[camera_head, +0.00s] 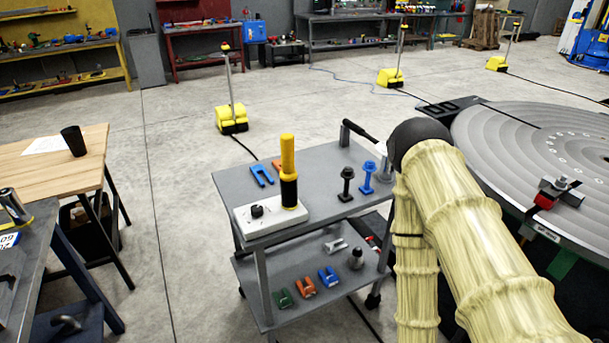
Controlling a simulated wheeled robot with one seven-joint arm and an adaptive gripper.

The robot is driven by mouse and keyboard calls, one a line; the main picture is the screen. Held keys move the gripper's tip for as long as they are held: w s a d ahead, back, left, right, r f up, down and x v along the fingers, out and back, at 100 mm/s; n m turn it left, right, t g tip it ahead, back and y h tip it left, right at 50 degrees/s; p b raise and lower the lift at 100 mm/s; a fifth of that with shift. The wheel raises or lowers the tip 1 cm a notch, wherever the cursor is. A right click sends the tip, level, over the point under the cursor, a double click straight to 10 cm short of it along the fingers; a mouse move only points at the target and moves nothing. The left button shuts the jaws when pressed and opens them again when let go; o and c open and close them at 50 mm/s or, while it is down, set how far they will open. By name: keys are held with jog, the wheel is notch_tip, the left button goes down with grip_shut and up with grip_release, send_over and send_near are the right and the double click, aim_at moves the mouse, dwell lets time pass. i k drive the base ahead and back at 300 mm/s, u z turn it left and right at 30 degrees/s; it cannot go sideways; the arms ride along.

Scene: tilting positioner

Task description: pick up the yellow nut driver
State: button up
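The yellow nut driver (288,158) stands upright in the head view, on the left part of the cart's top shelf. It has a yellow upper part and a black lower part with a yellow band. Its lower end sits in or on a pale grey block (268,222), which also has a short black knob (257,211) on its left. My arm, in a pale yellow cover with a black joint, fills the right side and runs down out of the frame. My gripper does not show, so its state is hidden. The nut driver stands clear of my visible arm.
The grey cart (318,165) also carries a blue fork-shaped part (262,175), a black bolt-like part (346,184) and a blue one (367,178). Coloured clamps lie on its lower shelf (262,292). A large round grey table (530,135) stands right. A wooden table (40,172) stands left.

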aim_at(288, 174)
jog(key=z, duration=1.75)
jog(key=i, duration=1.3)
jog(key=u, duration=2.55)
